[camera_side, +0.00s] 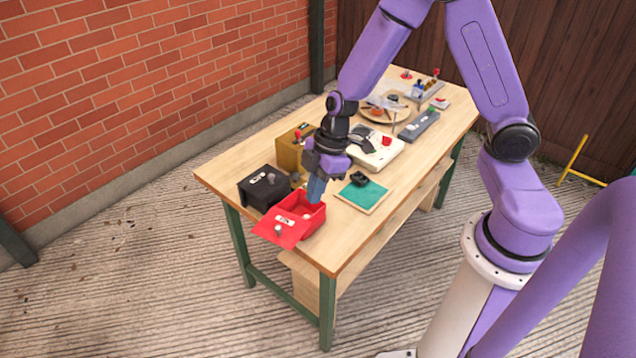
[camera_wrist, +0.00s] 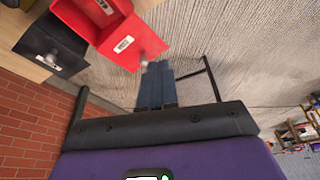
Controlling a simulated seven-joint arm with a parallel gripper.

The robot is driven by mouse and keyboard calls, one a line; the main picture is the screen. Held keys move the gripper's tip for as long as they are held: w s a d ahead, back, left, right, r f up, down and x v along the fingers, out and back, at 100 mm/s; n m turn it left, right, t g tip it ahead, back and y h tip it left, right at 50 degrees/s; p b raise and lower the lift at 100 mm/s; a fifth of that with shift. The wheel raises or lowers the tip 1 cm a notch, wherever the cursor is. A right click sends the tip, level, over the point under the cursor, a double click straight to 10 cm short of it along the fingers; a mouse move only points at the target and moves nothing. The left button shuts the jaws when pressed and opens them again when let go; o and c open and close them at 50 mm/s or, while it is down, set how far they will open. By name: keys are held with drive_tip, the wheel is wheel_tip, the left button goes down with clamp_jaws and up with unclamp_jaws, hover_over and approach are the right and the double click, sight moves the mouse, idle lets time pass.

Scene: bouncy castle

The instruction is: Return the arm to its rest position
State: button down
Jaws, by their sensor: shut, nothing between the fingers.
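The closed fingers also show in the wrist view (camera_wrist: 157,84), next to the red panel's knob. The red box (camera_side: 319,221) is at the table's near end, open on top, with a small pale thing inside. Its red front panel (camera_side: 275,230), with a label and a grey knob, sticks out past the table edge.
The wooden table (camera_side: 350,238) also holds a black box (camera_side: 258,193), a tan box (camera_side: 289,153), a teal pad (camera_side: 364,196), a white device (camera_side: 376,157), a dark grey bar (camera_side: 419,126) and a round tray (camera_side: 375,114). A brick wall (camera_side: 120,80) stands left.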

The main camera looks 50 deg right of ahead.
drive_tip(key=s+a+r+g, duration=0.2)
drive_tip(key=s+a+r, duration=0.1)
drive_tip(key=s+r, duration=0.8)
drive_tip(key=s+d+r+m+h, duration=0.1)
drive_tip(key=s+d, duration=0.1)
drive_tip(key=s, duration=0.3)
drive_tip(key=s+d+r+t+h, duration=0.1)
drive_tip(key=s+d, duration=0.2)
drive_tip(key=s, duration=0.2)
drive_tip(key=shift+s+d+r+m+h, duration=0.15)
drive_tip(key=shift+d+r+m+h, duration=0.05)
drive_tip(key=shift+d+m+h, duration=0.2)
